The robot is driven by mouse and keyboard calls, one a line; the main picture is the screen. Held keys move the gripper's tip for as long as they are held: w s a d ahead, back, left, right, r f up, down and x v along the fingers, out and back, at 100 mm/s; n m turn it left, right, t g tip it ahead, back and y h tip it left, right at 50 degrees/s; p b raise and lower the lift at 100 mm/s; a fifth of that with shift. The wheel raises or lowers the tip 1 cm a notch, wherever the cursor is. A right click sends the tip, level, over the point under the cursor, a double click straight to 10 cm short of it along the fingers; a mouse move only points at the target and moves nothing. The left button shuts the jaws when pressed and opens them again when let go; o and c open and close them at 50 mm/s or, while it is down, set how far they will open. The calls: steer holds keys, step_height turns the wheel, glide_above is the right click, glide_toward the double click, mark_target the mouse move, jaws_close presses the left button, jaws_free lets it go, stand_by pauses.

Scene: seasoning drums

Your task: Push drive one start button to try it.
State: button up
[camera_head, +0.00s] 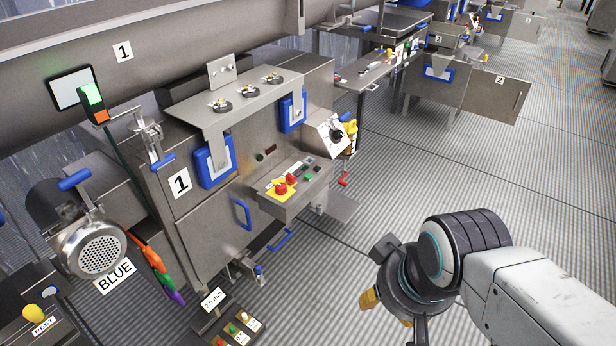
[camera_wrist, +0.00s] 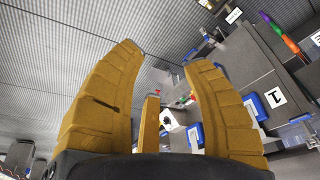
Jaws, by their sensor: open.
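The machine marked 1 (camera_head: 207,235) stands left of centre in the head view and carries a small sloping control box (camera_head: 290,205). My gripper (camera_head: 388,310) is in the air, right of and apart from the box. In the wrist view my gripper (camera_wrist: 168,58) has its tan fingers apart with nothing between them. The machine, tilted, shows beyond them.
A blue handle (camera_head: 241,214) sticks out from the machine front. Ribbed floor (camera_head: 400,170) lies clear to the right. Machines marked 2 (camera_head: 465,80) stand farther back.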

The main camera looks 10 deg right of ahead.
jaws_close()
stand_by(0.3)
steer(key=c, duration=0.8)
jaws_free()
